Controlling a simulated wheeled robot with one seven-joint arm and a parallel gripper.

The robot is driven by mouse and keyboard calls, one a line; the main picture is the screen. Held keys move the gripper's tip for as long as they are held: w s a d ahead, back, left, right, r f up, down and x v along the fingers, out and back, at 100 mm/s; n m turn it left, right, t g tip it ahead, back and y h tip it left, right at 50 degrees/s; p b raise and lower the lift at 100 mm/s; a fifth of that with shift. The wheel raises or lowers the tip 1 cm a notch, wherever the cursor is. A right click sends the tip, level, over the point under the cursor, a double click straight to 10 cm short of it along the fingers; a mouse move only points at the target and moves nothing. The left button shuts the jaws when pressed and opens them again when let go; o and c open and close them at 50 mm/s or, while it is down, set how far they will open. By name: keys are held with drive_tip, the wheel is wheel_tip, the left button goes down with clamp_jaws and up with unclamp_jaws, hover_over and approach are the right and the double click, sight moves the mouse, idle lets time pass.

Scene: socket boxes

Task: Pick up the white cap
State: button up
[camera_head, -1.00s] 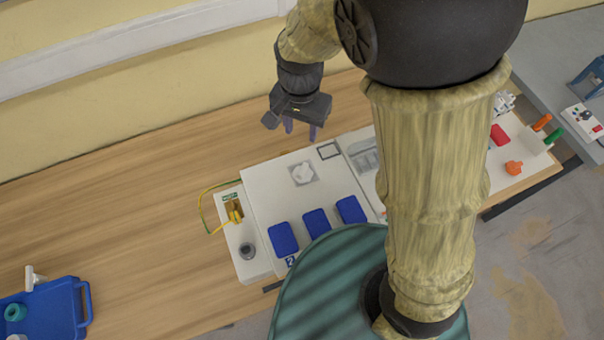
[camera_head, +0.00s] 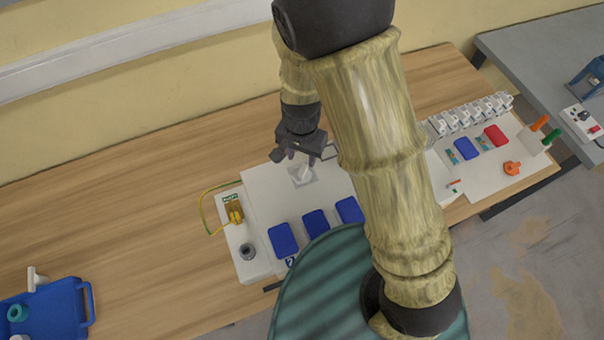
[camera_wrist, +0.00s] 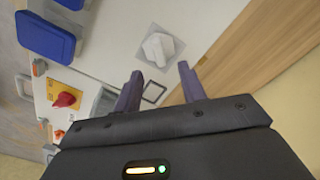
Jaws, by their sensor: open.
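A white knob-shaped piece, which looks like the white cap (camera_head: 303,174), sits on a grey square on the white panel (camera_head: 262,200). In the wrist view the white cap (camera_wrist: 157,48) lies just beyond the fingertips, in line with the space between them. My gripper (camera_head: 302,157) is open and empty with dark purple fingers, above the back edge of the panel. In the wrist view both fingers of my gripper (camera_wrist: 161,72) show apart, with nothing between them. My arm hides part of the panel's right side.
Blue covers (camera_head: 283,239) line the panel's front. A yellow socket with a cable (camera_head: 235,212) is at its left. A blue tray (camera_head: 62,305) stands far left. White breakers (camera_head: 470,113) and red and orange parts are right.

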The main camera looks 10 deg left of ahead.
sight(302, 171)
drive_tip(key=shift+f, duration=0.7)
drive_tip(key=shift+d+f+p, duration=0.1)
drive_tip(key=shift+f+p, duration=0.7)
drive_tip(key=shift+f, duration=1.8)
clamp_jaws()
